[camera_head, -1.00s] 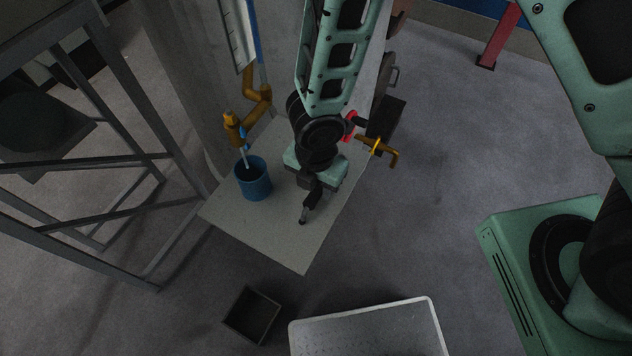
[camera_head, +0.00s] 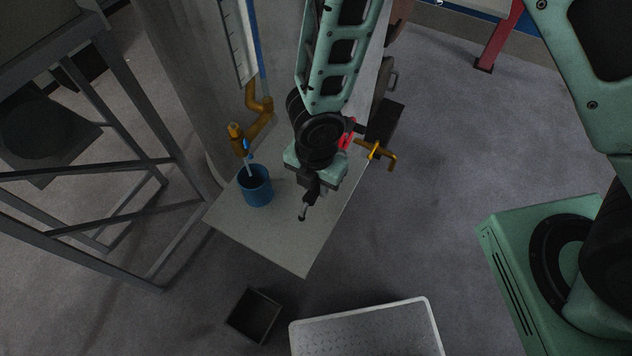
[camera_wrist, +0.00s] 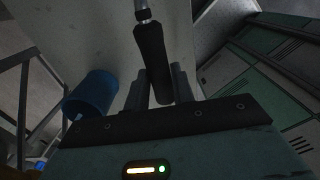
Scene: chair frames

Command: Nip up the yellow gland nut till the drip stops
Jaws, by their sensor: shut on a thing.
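My gripper (camera_head: 312,186) is over the grey bench and shut on a tool with a black handle (camera_wrist: 152,55) and a metal shank. In the head view the tool's tip (camera_head: 303,214) points down toward the bench top. The yellow gland nut (camera_head: 374,149) is on a brass tap (camera_head: 390,160) to the right of my gripper, apart from it. A red handwheel (camera_head: 345,139) sits beside it, partly behind my wrist. At left, a brass fitting (camera_head: 240,136) stands above a blue cup (camera_head: 256,187), with a thin pale line between them. No drip can be made out at the nut.
The grey bench top (camera_head: 285,235) is mostly bare in front. A metal frame (camera_head: 130,100) stands at left. A dark open box (camera_head: 253,315) and a pale tray (camera_head: 370,330) lie in front. The floor (camera_head: 440,190) to the right of the tap is clear.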

